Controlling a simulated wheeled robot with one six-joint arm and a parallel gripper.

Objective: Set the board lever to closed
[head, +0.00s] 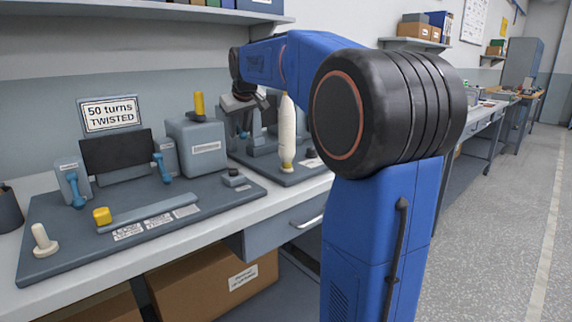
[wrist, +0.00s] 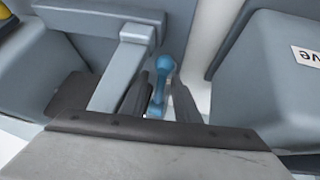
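In the wrist view a blue lever handle (wrist: 158,85) with a round end lies between the two dark fingers of my gripper (wrist: 160,100). The fingers stand apart, one on each side of the handle, with a gap showing at the right finger. In the head view my gripper (head: 252,101) points down over the rear board (head: 290,178), beside a white bobbin-shaped piece (head: 287,135). The lever is mostly hidden there behind my gripper and arm. I cannot tell its position mark.
A sign (head: 110,113) reads "50 turns TWISTED". Grey blocks flank my fingers closely in the wrist view.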

